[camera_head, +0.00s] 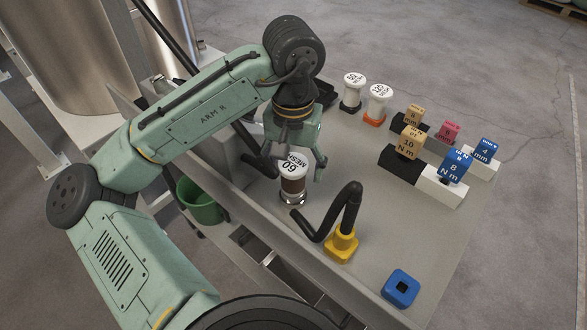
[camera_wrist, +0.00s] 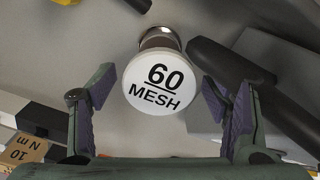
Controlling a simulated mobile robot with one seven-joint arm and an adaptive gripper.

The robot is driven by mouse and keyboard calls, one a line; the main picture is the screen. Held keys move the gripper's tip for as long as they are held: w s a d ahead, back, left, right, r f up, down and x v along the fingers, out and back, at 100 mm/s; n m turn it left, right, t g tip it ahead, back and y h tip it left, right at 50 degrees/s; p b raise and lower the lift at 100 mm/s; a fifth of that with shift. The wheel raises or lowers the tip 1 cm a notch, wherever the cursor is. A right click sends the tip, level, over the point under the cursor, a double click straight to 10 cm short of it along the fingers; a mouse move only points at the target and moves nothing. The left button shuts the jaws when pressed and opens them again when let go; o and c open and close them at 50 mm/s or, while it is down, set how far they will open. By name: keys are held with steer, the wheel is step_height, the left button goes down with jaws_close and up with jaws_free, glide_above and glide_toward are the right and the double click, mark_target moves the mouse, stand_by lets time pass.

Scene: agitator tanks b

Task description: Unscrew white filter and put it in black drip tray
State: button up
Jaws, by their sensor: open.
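The white filter (camera_head: 292,168) has a white cap marked "60 MESH" and a brown body, and stands upright on the grey table. In the wrist view its cap (camera_wrist: 160,82) faces the camera, between the two finger pads. My gripper (camera_head: 295,165) is open above and around the cap; the wrist view shows the gripper (camera_wrist: 162,110) with a gap between each finger and the cap. The black drip tray (camera_head: 324,94) appears to be the dark tray at the table's back edge, mostly hidden behind my wrist; its inside cannot be seen.
Two more white-capped filters, marked 50 (camera_head: 354,84) and 120 (camera_head: 379,94), stand at the back. Several torque blocks sit on holders at the right. A black bent handle on a yellow base (camera_head: 341,244) stands close in front of the filter. A blue block (camera_head: 400,288) lies near the front edge.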

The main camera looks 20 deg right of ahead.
steer(key=m+p, duration=0.1)
steer(key=m, duration=0.2)
steer(key=shift+r, duration=0.15)
steer(key=shift+m, duration=0.8)
steer(key=m, duration=0.4)
steer(key=shift+c, duration=0.4)
jaws_close()
